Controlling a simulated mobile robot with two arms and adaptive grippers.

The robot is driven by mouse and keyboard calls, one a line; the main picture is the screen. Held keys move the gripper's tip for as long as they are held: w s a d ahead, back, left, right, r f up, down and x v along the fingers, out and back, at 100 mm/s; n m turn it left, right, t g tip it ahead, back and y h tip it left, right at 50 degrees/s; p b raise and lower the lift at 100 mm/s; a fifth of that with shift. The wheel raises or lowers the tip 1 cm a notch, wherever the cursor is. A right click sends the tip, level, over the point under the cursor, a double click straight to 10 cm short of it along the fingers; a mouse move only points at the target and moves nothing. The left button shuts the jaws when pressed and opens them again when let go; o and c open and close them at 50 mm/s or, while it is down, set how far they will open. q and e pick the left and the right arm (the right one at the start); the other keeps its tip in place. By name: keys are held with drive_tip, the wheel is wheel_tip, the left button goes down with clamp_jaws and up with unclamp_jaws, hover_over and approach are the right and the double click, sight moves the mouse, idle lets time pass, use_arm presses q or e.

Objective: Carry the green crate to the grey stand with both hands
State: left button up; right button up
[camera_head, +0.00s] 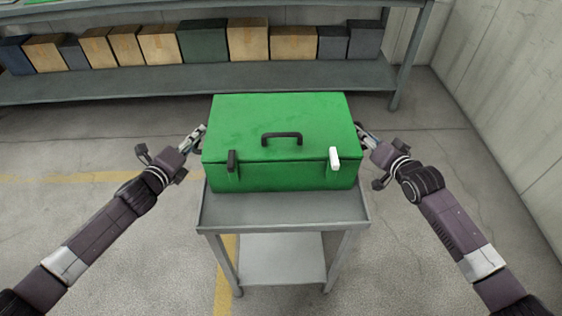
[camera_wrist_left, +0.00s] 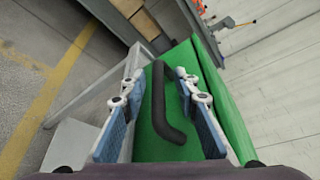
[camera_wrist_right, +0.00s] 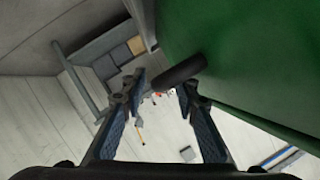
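The green crate (camera_head: 280,165) sits closed and level on a grey two-level stand (camera_head: 283,212). A dark handle (camera_head: 281,137) lies on its lid; its front has one black latch (camera_head: 232,161) and one white latch (camera_head: 334,159). My left gripper (camera_head: 199,136) is at the crate's left side. In the left wrist view its open fingers (camera_wrist_left: 162,85) are either side of the black side handle (camera_wrist_left: 166,108), with gaps showing. My right gripper (camera_head: 368,138) is at the right side, fingers apart (camera_wrist_right: 162,85). The right side handle (camera_wrist_right: 180,71) shows near its fingertips; contact is unclear.
A grey shelf (camera_head: 180,80) with several brown, grey and green boxes stands along the back wall. A pale wall (camera_head: 500,90) is on the right. The concrete floor (camera_head: 90,220) either side of the stand is clear, with yellow lines.

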drive_tip(key=shift+s, duration=0.1)
use_arm(q)
drive_tip(key=v, duration=1.1)
drive_tip(key=shift+s, duration=0.2)
use_arm(e)
drive_tip(key=v, duration=1.2)
use_arm(q)
drive_tip(key=shift+a, duration=0.1)
